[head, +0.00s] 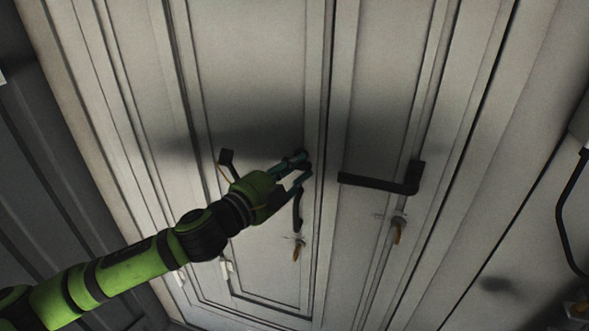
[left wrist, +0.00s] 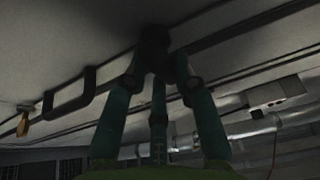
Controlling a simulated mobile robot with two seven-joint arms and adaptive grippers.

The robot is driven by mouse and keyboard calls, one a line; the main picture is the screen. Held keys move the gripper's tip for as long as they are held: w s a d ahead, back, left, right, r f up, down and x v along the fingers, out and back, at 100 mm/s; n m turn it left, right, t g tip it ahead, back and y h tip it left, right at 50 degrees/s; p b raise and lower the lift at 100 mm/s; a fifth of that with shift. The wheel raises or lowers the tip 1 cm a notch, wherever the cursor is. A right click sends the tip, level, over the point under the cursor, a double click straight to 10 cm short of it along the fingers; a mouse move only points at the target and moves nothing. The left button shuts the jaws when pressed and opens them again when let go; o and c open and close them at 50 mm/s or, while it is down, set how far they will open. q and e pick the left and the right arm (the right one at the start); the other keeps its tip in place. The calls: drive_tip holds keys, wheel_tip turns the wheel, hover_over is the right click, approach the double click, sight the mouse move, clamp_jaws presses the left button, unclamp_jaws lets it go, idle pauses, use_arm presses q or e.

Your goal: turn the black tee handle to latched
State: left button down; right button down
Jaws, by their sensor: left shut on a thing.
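The black tee handle (head: 304,156) is on the pale door, near its right edge. My right gripper is not in view.
A black bar handle (head: 298,212) hangs just below my fingers, with a yellow key-like piece (head: 296,252) under it. The right door has a black L-shaped handle (head: 383,182) and another yellow piece (head: 397,234). Pipes (left wrist: 262,126) show in the left wrist view.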

use_arm(q)
drive_tip(key=c, duration=1)
unclamp_jaws()
drive_tip(key=v, duration=1.2)
drive_tip(key=shift+w, duration=0.1)
